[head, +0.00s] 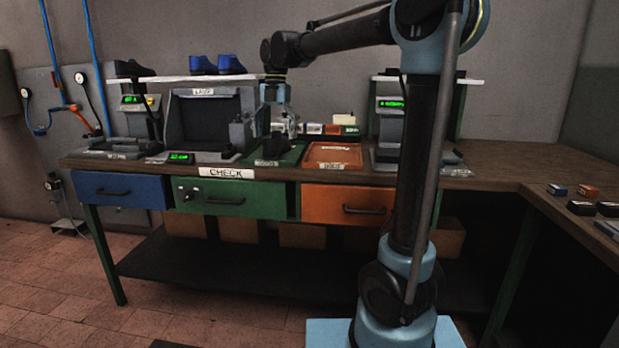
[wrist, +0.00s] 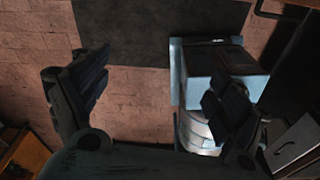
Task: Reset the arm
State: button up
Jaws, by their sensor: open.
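My gripper (head: 283,124) hangs in front of the workbench, over the area of the green tray (head: 290,156), in the head view. In the wrist view my gripper (wrist: 160,90) has its two dark fingers wide apart, with nothing between them. That view looks down on tiled floor, a dark mat and my own light blue base. My arm reaches up from the base and bends over to the left at the top of the head view.
Shoes (head: 215,65) stand on a shelf. Small blocks (head: 580,208) lie on the right-hand bench.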

jog(key=s+d+f+m+t, duration=0.1)
jog(key=s+d+f+m, duration=0.45)
jog(key=d+m, duration=0.35)
jog(key=s+d+f+m+t, duration=0.1)
jog(key=s+d+f+m, duration=0.4)
jog(key=s+d+m, duration=0.45)
jog(key=s+d+f+m+t, duration=0.1)
jog(key=s+d+f+m, duration=0.4)
jog(key=f+m, duration=0.2)
jog(key=s+d+f+m, duration=0.5)
jog(key=d+f+m, duration=0.1)
jog(key=f, duration=0.4)
jog(key=shift+d+m+t, duration=0.15)
jog(key=shift+m+t, duration=0.25)
jog(key=shift+m, duration=0.05)
jog(key=shift+w+f, duration=0.2)
jog(key=shift+w, duration=0.25)
